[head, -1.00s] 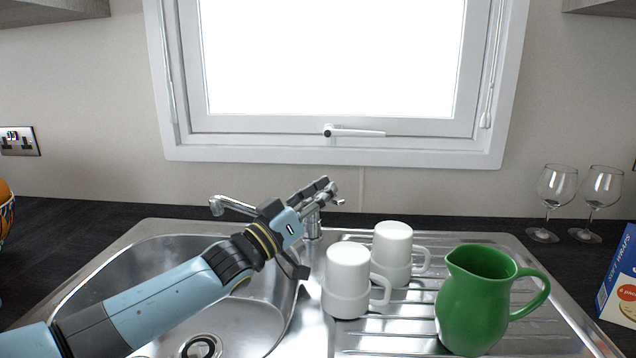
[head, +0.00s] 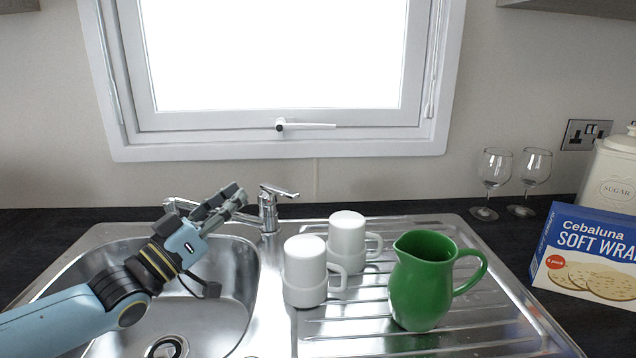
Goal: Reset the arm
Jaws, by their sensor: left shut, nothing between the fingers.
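My left arm comes in from the lower left over the sink basin (head: 228,310). Its left gripper (head: 228,240) is shut and empty, above the basin's back right part. The gripper's fingers point up and right, just left of the tap (head: 268,208). They overlap part of the tap's spout in the picture, and I cannot tell whether they touch it. My right gripper is not in view.
Two white mugs (head: 304,268) (head: 346,240) stand upside down on the steel drainer (head: 440,345), with a green jug (head: 424,285) to their right. Two wine glasses (head: 494,180) (head: 535,178), a soft wraps box (head: 590,252) and a sugar canister (head: 612,178) are on the right.

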